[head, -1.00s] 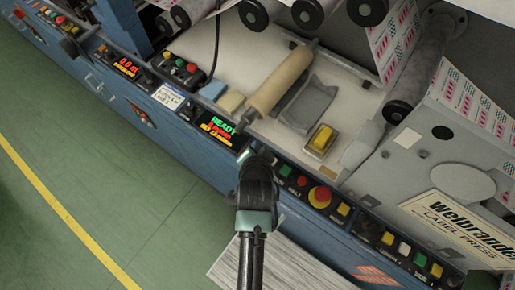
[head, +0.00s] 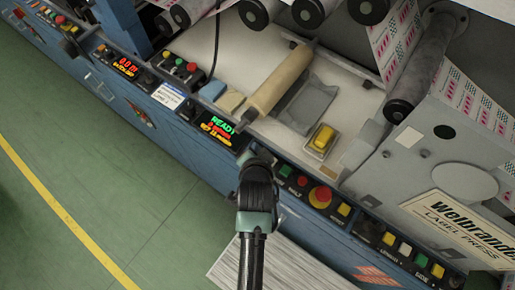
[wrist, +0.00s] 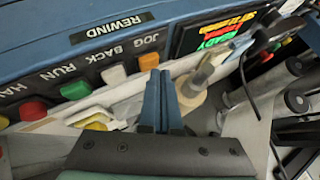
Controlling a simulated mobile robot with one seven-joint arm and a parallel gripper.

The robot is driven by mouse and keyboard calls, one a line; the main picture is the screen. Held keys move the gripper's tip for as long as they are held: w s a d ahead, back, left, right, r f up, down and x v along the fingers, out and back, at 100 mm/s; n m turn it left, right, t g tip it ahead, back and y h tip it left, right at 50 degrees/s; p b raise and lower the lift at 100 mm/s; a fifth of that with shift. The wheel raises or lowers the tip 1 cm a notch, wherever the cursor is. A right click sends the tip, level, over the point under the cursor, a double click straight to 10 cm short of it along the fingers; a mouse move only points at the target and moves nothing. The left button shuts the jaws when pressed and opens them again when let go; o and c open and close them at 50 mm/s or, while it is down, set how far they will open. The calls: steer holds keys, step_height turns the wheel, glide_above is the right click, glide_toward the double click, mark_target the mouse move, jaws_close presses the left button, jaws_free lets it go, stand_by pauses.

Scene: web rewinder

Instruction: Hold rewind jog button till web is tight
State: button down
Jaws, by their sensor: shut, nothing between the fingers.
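The rewind panel shows in the wrist view with its REWIND label (wrist: 112,27). Below it sit a red button, a green RUN button (wrist: 76,89), a white BACK button (wrist: 114,76) and an orange JOG button (wrist: 149,62). My gripper (wrist: 160,74) is shut and empty, its tips right at the JOG button's lower edge; whether they press it I cannot tell. In the head view my gripper (head: 260,158) hides the JOG button. The printed web (head: 393,38) runs between rollers at upper right, with another stretch (head: 468,92) beside the grey roller (head: 430,55).
A display reading READY (head: 219,130) is just left of my gripper. A red emergency stop (head: 320,196) and more buttons lie right along the blue machine front. Green floor lies in front.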

steer(key=shift+f+b, duration=0.3)
steer(key=shift+f, duration=0.25)
stand_by(1.4)
stand_by(1.4)
steer(key=shift+r+p, duration=1.05)
step_height(320, 180, up, 5)
steer(key=p, duration=0.4)
steer(key=shift+p, duration=0.4)
